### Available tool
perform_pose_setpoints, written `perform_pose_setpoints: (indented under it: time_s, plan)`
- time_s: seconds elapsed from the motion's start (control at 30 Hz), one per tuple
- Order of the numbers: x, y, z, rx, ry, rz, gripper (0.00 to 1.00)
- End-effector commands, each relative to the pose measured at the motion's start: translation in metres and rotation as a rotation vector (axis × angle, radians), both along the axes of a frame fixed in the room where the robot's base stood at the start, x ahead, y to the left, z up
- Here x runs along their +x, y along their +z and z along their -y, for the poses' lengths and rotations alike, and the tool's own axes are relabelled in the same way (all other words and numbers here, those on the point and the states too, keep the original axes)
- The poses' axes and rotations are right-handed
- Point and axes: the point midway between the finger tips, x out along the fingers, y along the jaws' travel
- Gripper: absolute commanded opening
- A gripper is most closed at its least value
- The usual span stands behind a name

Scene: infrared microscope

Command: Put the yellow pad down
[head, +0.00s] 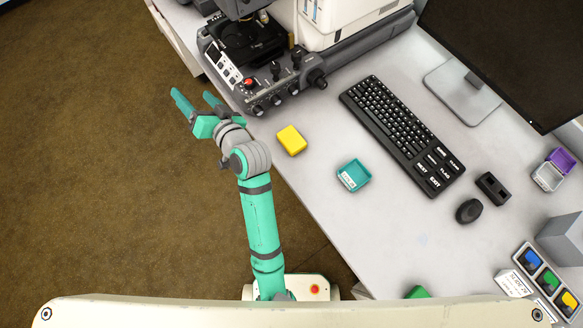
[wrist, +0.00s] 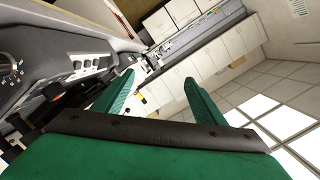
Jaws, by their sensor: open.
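The yellow pad (head: 292,140) lies on the grey table (head: 330,222) near its left edge, in front of the microscope, in the head view. My gripper (head: 195,98) is to the left of the pad, beyond the table's edge and over the brown floor. Its two green fingers are apart with nothing between them. In the wrist view the fingers (wrist: 160,95) are also spread and empty, and they point toward distant white cabinets. The pad does not show in the wrist view.
The microscope (head: 262,80) stands close to the right of my gripper. A teal box (head: 354,175), a black keyboard (head: 402,135), a mouse (head: 469,211) and a monitor (head: 510,50) are on the table. The table is bare around the pad and along its front left edge.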

Motion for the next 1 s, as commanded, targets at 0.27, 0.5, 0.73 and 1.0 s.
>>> perform_pose_setpoints:
  time_s: [0.27, 0.5, 0.73, 1.0]
  plan:
    - [-0.047, -0.051, 0.048, 0.025, -0.256, -0.007, 0.64]
    - [-0.112, -0.095, 0.103, -0.077, -0.444, -0.006, 0.64]
    - [-0.191, -0.12, 0.159, -0.261, -0.561, 0.018, 0.64]
    - [-0.283, -0.114, 0.219, -0.535, -0.584, 0.099, 0.64]
